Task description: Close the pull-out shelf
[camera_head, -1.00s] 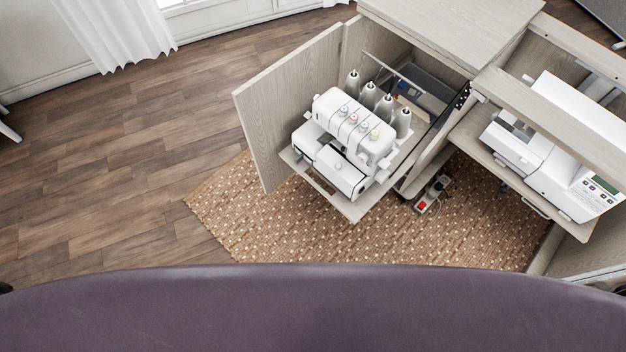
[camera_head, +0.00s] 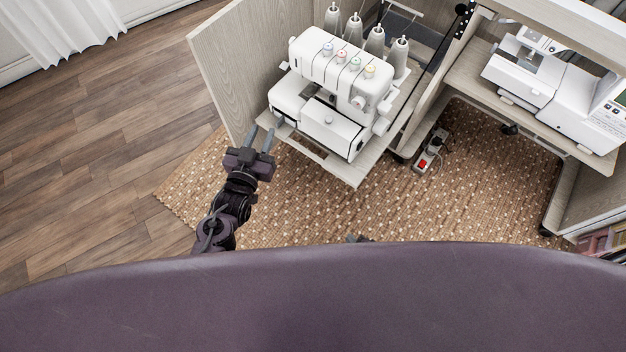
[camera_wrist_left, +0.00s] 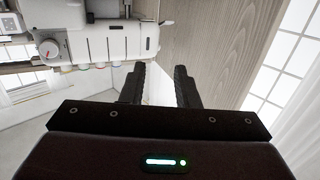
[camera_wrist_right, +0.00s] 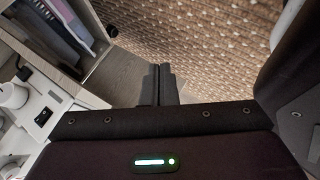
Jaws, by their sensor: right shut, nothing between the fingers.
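The pull-out shelf (camera_head: 352,175) is a pale wood board sticking out of the open cabinet, with a slot near its front edge. A white overlock machine (camera_head: 338,85) with thread cones stands on it. My left gripper (camera_head: 261,136) is open and empty at the shelf's front left corner, beside the open door; I cannot tell if it touches. In the left wrist view the open fingers (camera_wrist_left: 160,85) point toward the door, with the machine at upper left. My right gripper (camera_wrist_right: 159,84) is shut and empty in the right wrist view, over the rug.
The open cabinet door (camera_head: 232,70) stands left of the shelf. At right a sewing machine (camera_head: 555,80) sits on a desk surface. A power strip (camera_head: 430,152) lies on the patterned rug (camera_head: 400,205). Wood floor at left is clear.

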